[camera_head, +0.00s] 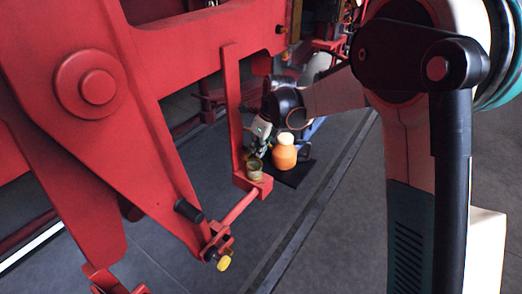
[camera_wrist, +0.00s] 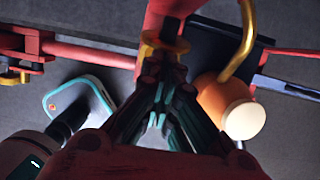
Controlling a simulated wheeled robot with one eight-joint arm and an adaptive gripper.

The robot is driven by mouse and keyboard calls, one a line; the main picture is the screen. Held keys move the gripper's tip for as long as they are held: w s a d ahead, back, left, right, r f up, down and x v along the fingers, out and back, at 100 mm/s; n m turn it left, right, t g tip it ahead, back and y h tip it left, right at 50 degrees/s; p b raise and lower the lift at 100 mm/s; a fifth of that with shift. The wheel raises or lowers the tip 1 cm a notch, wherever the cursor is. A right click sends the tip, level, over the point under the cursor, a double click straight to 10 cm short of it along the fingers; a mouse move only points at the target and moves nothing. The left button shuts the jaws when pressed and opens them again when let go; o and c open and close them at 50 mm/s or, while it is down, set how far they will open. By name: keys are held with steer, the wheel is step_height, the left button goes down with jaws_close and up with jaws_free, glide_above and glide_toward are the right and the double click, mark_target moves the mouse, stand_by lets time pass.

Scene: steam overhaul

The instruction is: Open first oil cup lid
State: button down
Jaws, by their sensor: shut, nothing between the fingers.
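A small brass-coloured oil cup (camera_head: 254,170) stands upright on the red foot at the bottom of a red post. My gripper (camera_head: 257,151) points down just above the cup, shut and empty. In the wrist view my gripper's fingertips (camera_wrist: 164,58) are together, close against the near side of the cup's yellow brass rim (camera_wrist: 163,45). The fingers hide part of the cup. I cannot tell whether the fingers touch it, nor whether the lid is open or closed.
An orange bottle (camera_head: 284,156) with a pale cap stands right of the cup, close to my gripper. It has a curved brass spout (camera_wrist: 245,45) in the wrist view. A black mat (camera_head: 293,174) lies beneath. Red frame beams (camera_head: 140,110) fill the left; grey floor lies open in front.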

steer(key=shift+w+a+r, duration=0.3)
steer(key=shift+a, duration=0.1)
stand_by(0.5)
